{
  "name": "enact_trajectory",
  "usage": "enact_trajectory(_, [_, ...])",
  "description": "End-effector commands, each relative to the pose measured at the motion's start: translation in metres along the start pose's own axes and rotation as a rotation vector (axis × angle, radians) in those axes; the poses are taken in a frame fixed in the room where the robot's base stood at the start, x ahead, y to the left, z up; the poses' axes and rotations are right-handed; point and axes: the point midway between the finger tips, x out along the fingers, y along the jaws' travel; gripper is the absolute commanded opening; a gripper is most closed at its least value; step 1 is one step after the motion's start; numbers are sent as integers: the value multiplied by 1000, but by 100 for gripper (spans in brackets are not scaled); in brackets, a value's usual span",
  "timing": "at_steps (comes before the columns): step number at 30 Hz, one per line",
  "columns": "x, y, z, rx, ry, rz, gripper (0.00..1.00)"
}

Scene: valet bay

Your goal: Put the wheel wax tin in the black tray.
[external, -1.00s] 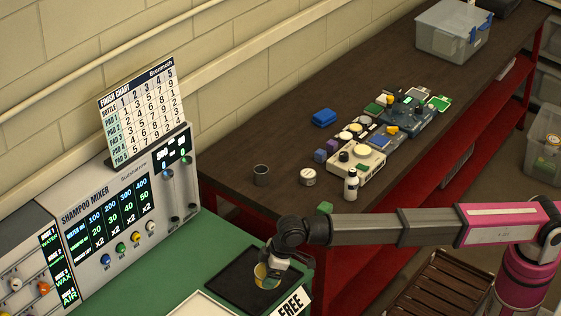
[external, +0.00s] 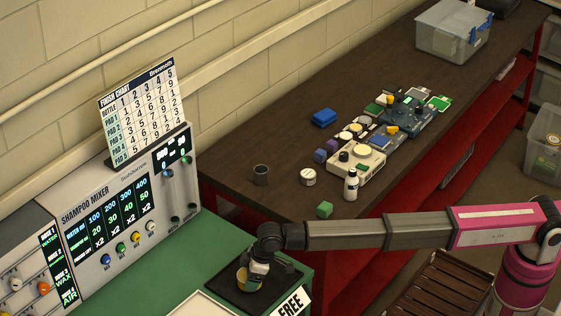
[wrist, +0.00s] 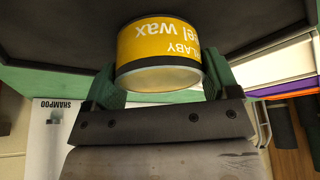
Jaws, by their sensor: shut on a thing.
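The wheel wax tin (wrist: 158,48) has a yellow label with white lettering and a pale end facing the wrist camera. It sits between the two green finger pads of my gripper (wrist: 160,72), which is shut on it. In the external view my gripper (external: 252,277) holds the tin (external: 243,281) over the left part of the black tray (external: 283,282) on the green counter. The tray also fills the upper wrist view (wrist: 55,30) behind the tin. I cannot tell whether the tin touches the tray floor.
The shampoo mixer panel (external: 110,215) stands left of the tray, with a FREE sign (external: 290,302) at its front edge. The brown bench (external: 250,185) holds a cup, tins, a bottle, a green block (external: 324,209) and devices.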

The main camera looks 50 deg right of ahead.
Motion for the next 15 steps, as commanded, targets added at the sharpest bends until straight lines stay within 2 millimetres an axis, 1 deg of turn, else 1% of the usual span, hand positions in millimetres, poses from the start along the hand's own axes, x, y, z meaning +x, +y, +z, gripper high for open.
enact_trajectory(10, [3, 0, 1, 0, 1, 0, 51])
enact_trajectory(11, [3, 0, 1, 0, 0, 0, 88])
enact_trajectory(12, [3, 0, 1, 0, 0, 0, 100])
enact_trajectory(15, [3, 0, 1, 0, 0, 0, 100])
